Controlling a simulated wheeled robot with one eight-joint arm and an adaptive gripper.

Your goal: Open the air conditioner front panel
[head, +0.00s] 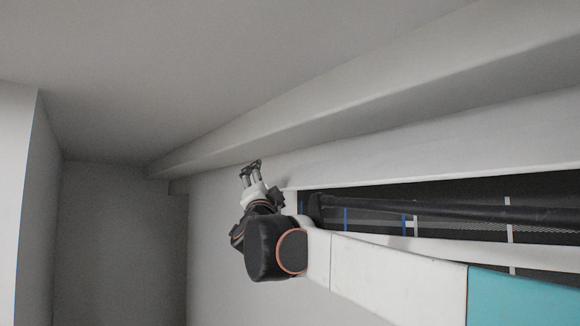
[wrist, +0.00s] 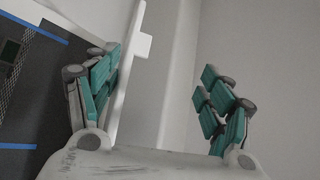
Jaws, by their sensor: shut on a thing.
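The air conditioner is a long white unit at the right of the head view. Its white front panel (head: 430,146) stands apart from the lower body, and a long dark gap shows the mesh filter (head: 450,190) with blue and white strips. My gripper (head: 251,165) is at the panel's left end. In the wrist view the panel's white edge (wrist: 130,75) passes between the green-padded fingers of my gripper (wrist: 162,95), close to the left finger. My gripper is shut on the panel, though the fingers look wide apart. The exact contact is hard to see.
A dark bar (head: 430,208) runs across the opening. A pale ledge (head: 370,100) runs along the wall above the unit. A plain wall (head: 120,240) is at the far left, with free room between it and my gripper.

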